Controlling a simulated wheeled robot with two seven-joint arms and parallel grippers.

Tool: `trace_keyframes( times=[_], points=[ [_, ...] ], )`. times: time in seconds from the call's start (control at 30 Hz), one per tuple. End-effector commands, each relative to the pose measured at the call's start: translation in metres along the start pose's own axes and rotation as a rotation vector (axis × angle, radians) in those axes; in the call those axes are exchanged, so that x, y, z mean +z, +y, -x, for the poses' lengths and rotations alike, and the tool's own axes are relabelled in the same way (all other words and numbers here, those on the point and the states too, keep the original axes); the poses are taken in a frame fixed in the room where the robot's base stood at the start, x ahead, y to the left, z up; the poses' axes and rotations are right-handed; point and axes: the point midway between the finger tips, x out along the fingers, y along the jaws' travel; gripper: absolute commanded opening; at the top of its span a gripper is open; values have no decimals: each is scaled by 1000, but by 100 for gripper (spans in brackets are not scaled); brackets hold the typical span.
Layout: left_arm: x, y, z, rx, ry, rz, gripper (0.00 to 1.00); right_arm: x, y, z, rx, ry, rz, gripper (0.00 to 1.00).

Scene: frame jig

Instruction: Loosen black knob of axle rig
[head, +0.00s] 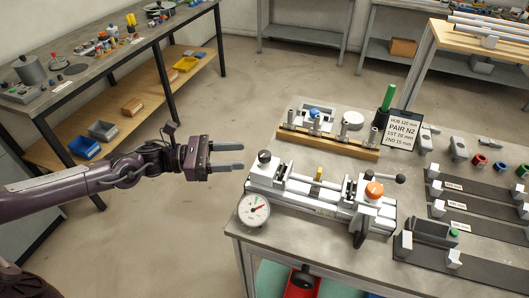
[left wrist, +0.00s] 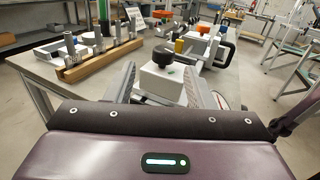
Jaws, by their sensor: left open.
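The axle rig (head: 312,198) is a white and grey bench fixture near the left edge of the table. Its black knob (head: 264,156) stands upright on the white block at the rig's left end. In the left wrist view the black knob (left wrist: 163,57) sits atop the white block (left wrist: 165,80), straight ahead. My left gripper (head: 241,156) is open and empty, to the left of the knob and apart from it in the head view. Its fingers point toward the knob. An orange knob (head: 374,190) tops the rig's right end. My right gripper is not in view.
A dial gauge (head: 254,210) hangs at the rig's front left. A wooden rack (head: 330,143) with metal pins stands behind the rig, beside a sign (head: 404,131). Dark rails (head: 470,233) lie to the right. The floor left of the table is clear.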

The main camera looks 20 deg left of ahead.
Motion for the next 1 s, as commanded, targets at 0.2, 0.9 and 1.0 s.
trace_keyframes(
  times=[0.2, 0.9, 1.0],
  points=[
    [8, -6, -21, -21, -5, -32, 48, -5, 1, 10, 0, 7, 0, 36],
    [4, -6, -77, -16, 0, -30, 48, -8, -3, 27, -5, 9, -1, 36],
    [4, -6, -77, -16, 0, -30, 38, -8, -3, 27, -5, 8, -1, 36]
  ],
)
